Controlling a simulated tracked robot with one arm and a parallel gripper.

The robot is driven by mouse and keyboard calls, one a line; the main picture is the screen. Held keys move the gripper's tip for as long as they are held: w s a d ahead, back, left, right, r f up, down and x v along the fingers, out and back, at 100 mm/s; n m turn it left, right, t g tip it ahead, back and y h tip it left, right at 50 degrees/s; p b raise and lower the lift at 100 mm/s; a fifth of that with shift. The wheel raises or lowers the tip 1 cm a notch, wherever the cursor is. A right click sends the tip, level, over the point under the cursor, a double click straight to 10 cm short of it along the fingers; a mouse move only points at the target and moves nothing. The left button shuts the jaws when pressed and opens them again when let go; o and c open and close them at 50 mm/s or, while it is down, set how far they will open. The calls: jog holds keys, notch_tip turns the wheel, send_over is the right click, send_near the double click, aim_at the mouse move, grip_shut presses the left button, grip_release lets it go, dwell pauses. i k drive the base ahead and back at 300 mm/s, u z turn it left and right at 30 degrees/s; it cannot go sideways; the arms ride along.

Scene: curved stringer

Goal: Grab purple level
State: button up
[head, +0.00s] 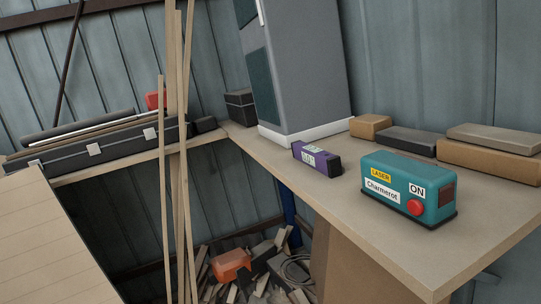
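The purple level (317,159) is a small purple block with dark ends and a pale label. It lies on the wooden workbench (350,205), near its left edge, in front of a tall grey cabinet. It looks free of other things on its near side. My gripper does not show in the head view.
A teal laser box (408,187) with a red button stands right of the level, nearer to me. The grey cabinet (300,70) stands behind. Boxes (490,160) line the back right. Upright wooden strips (177,150) rise at left. Scrap (255,270) lies below.

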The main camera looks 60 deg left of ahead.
aim_at(328, 164)
jog(key=u, duration=0.65)
jog(key=i, duration=1.05)
jog(key=u, duration=0.8)
jog(key=k, duration=0.6)
jog(key=u, duration=0.2)
jog(key=i, duration=0.7)
jog(key=z, duration=0.15)
